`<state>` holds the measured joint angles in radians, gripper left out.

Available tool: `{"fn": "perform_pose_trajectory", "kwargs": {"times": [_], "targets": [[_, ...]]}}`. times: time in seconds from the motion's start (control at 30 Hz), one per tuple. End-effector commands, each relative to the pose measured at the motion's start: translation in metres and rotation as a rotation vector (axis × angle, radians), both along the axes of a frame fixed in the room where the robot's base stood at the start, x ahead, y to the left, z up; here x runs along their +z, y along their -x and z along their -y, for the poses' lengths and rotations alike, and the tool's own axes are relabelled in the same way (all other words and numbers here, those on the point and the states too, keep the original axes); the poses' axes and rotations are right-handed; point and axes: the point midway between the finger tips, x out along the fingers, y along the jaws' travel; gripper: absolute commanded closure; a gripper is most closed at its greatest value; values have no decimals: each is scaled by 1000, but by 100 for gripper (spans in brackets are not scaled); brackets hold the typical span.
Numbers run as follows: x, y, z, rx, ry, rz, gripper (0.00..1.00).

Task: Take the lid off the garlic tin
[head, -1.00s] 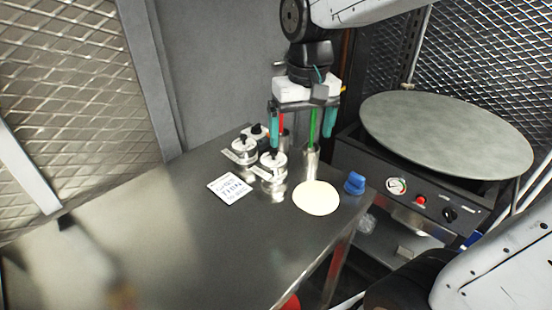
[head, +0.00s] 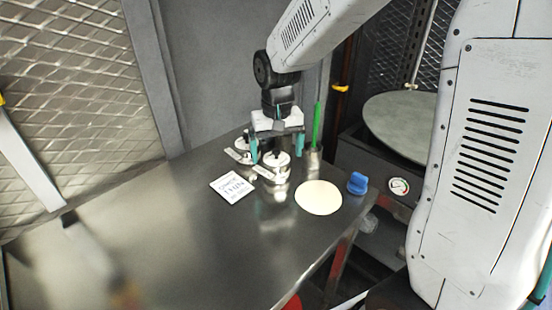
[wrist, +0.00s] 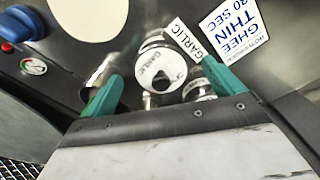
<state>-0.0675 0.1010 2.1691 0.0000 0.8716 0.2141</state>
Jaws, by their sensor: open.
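The garlic tin (head: 274,174) is a short metal tin with a white-topped lid (head: 280,160) and a dark knob. It is the front tin of a small group on the steel counter. In the wrist view the lid (wrist: 158,63) and a white tag (wrist: 183,40) both read GARLIC. The lid sits on the tin. My gripper (head: 276,152) is open, with its green fingers spread above and around the lid area. In the wrist view my gripper (wrist: 163,88) shows the lid between its fingers, and I see no contact. The fingers partly hide the neighbouring tins.
Another lidded tin (head: 241,155) stands close behind left. A metal cup (head: 312,161) with a green-handled tool stands right. A GHEE THIN card (head: 233,186), a pale flat disc (head: 318,198) and a blue object (head: 357,183) lie nearby. The counter's left front (head: 150,220) is clear.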

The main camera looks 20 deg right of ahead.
Motion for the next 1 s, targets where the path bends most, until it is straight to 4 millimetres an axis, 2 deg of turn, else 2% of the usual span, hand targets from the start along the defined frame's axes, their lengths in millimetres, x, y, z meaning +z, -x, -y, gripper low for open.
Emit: {"fn": "perform_pose_trajectory", "kwargs": {"times": [0.1, 0.3, 0.33, 0.5, 0.83, 1.0], "targets": [[-8, 0, 0, 0, 0, 0, 7], [-8, 0, 0, 0, 0, 1, 7], [-8, 0, 0, 0, 0, 1, 9], [-8, 0, 0, 0, 0, 0, 55], [-7, 0, 0, 0, 0, 1, 55], [3, 0, 0, 0, -1, 3, 55]]}}
